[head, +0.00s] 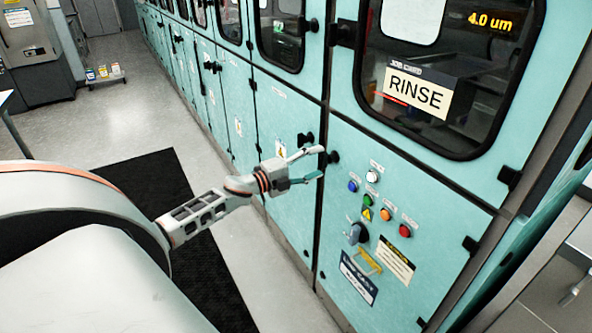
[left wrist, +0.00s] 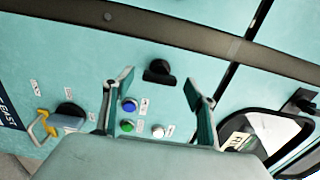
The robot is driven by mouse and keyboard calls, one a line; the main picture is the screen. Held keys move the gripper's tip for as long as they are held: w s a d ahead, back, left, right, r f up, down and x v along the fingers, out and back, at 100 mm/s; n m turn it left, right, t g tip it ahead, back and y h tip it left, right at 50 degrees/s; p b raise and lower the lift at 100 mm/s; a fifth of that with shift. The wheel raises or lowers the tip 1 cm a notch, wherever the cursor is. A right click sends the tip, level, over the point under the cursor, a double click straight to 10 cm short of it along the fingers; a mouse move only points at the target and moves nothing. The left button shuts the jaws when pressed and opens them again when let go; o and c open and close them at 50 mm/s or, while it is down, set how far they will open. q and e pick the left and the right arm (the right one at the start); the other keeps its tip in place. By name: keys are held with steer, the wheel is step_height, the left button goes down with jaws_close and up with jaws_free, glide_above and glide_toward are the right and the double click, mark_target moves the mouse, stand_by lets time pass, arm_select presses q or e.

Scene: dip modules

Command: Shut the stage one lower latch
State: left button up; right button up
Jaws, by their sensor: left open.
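A black latch (head: 333,157) sits near the left edge of the lower teal panel, below the window with the RINSE card. In the left wrist view the same latch (left wrist: 158,70) shows as a dark knob on the teal face. Whether it is turned shut is unclear. My left gripper (head: 319,163) is open and empty, its fingers pointing at the latch. In the wrist view the two fingers (left wrist: 160,84) stand apart on either side of the latch, with no visible contact. No view labels which latch is stage one. My right gripper is not in view.
Coloured buttons (head: 372,177), a rotary switch (head: 357,233) and a yellow handle (head: 368,261) are on the same panel. Another black latch (head: 305,139) is on the neighbouring door to the left. A black mat (head: 150,172) lies on the open floor.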

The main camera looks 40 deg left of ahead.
arm_select(q)
steer(key=v, duration=0.8)
steer(key=shift+s+a, duration=0.15)
steer(key=shift+s, duration=0.1)
steer(key=s+d+f+n+g+y, duration=0.1)
steer(key=s+d+f+n+g, duration=0.2)
steer(key=s+d+f+n, duration=0.5)
steer(key=s+d+f+n+g+y, duration=0.2)
steer(key=s+d+f+n, duration=0.7)
steer(key=s+d+f, duration=0.7)
steer(key=d+f+g, duration=0.1)
steer(key=d, duration=0.4)
steer(key=shift+s+d+f, duration=0.15)
steer(key=shift+s+d, duration=0.05)
steer(key=shift+s, duration=0.2)
